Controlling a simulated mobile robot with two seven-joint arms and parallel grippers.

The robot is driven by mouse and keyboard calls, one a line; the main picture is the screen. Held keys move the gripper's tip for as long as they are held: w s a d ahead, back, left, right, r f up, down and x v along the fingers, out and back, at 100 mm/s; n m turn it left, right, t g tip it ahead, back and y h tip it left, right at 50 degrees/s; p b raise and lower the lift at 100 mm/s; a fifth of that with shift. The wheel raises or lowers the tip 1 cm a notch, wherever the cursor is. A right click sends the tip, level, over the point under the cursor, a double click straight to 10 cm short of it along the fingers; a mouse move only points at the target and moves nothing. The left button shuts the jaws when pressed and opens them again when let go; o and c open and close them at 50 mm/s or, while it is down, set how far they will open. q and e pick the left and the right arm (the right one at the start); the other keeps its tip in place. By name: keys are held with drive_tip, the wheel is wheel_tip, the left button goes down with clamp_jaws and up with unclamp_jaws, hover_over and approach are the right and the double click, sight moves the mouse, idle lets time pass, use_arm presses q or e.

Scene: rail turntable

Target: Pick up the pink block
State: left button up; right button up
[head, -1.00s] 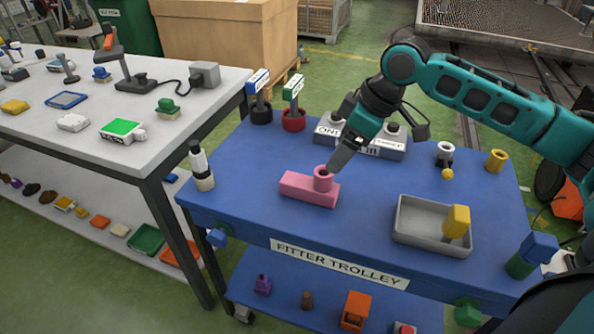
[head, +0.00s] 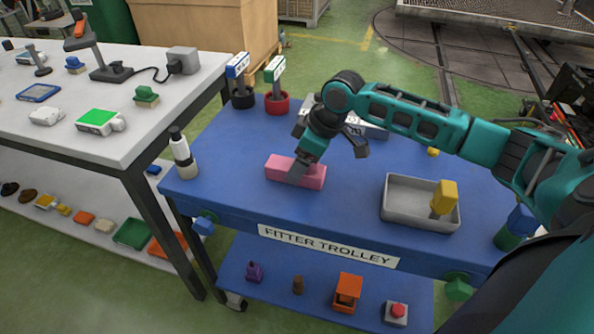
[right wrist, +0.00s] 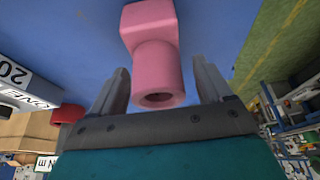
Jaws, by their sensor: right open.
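The pink block (head: 279,168) lies on the blue trolley top (head: 232,150), left of its middle. It has a long rectangular body and a hollow round post. My right gripper (head: 298,176) points down at the block and hides the post in the head view. In the right wrist view, the block's post (right wrist: 158,75) stands between the two open fingers of the right gripper (right wrist: 161,70). A gap shows on both sides, with the fingers apart from the post. My left gripper is not in view.
A grey tray (head: 390,212) with a yellow piece (head: 444,197) stands to the right. A white bottle (head: 183,153) stands at the left edge. Red (head: 277,104) and black (head: 242,100) holders with signs stand at the back. A grey-white table (head: 160,120) adjoins on the left.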

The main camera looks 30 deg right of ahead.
drive_tip(key=shift+w+a+f, duration=0.1)
drive_tip(key=shift+f, duration=0.25)
drive_tip(key=shift+c, duration=0.2)
drive_tip(key=c, duration=1.2)
drive_tip(key=shift+c, duration=0.6)
drive_tip(key=shift+r, duration=0.1)
